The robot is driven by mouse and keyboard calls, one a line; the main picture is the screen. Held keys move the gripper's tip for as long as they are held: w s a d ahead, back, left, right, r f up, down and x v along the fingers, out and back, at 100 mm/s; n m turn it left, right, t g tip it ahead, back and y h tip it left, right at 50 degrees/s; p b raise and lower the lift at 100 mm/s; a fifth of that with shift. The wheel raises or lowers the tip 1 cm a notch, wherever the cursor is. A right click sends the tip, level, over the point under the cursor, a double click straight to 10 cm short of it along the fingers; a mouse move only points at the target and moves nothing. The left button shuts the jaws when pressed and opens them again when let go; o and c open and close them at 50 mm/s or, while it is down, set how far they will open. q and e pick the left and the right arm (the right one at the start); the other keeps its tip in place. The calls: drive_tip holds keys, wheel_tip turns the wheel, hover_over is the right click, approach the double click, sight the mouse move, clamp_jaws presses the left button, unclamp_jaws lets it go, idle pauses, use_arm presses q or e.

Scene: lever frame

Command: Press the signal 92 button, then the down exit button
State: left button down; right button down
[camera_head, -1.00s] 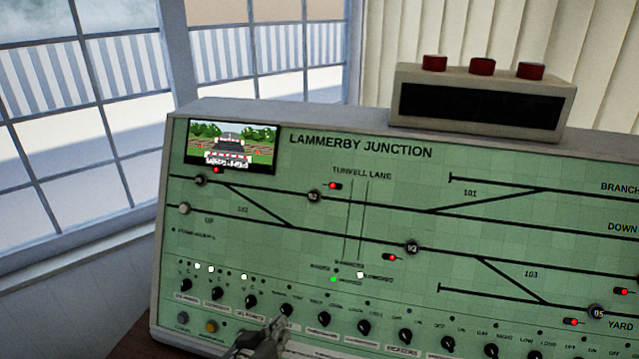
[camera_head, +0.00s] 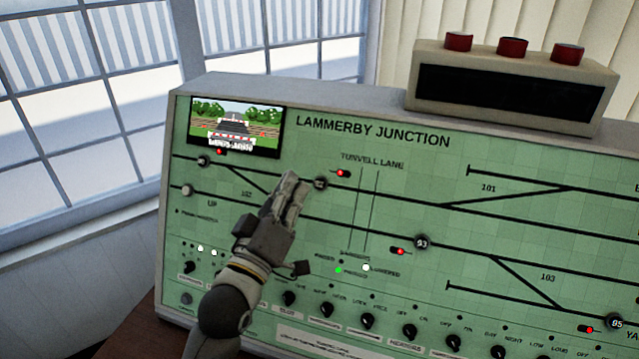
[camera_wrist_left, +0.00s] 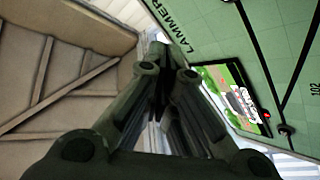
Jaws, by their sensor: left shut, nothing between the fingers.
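The green Lammerby Junction panel (camera_head: 400,200) fills the head view. The signal 92 button (camera_head: 320,183) is a round dark button on the upper track line, its number hard to read. My left gripper (camera_head: 297,180) is shut and empty, its fingertips just left of that button; I cannot tell whether they touch the panel. A dark round button (camera_head: 203,161) and a pale round button (camera_head: 187,190) sit at the left ends of the lines. I cannot tell which button is the down exit one. The left wrist view shows the shut fingers beside the panel. My right gripper is not in view.
Buttons 93 (camera_head: 422,242) and 95 (camera_head: 615,322) are farther right. A row of black knobs (camera_head: 367,320) runs along the panel's lower part. A box with three red buttons (camera_head: 512,85) stands on top. My left arm covers part of the lower left panel.

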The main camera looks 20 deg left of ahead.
sight(320, 184)
use_arm(q)
drive_tip(key=w+f+b, duration=0.4)
drive_tip(key=w, duration=0.3)
drive_tip(key=shift+w+d, duration=0.25)
drive_tip(key=shift+w, duration=0.15)
drive_tip(key=shift+f, duration=0.1)
idle(0.5)
idle(0.6)
drive_tip(key=shift+w+f, duration=0.15)
drive_tip(key=shift+w, duration=0.25)
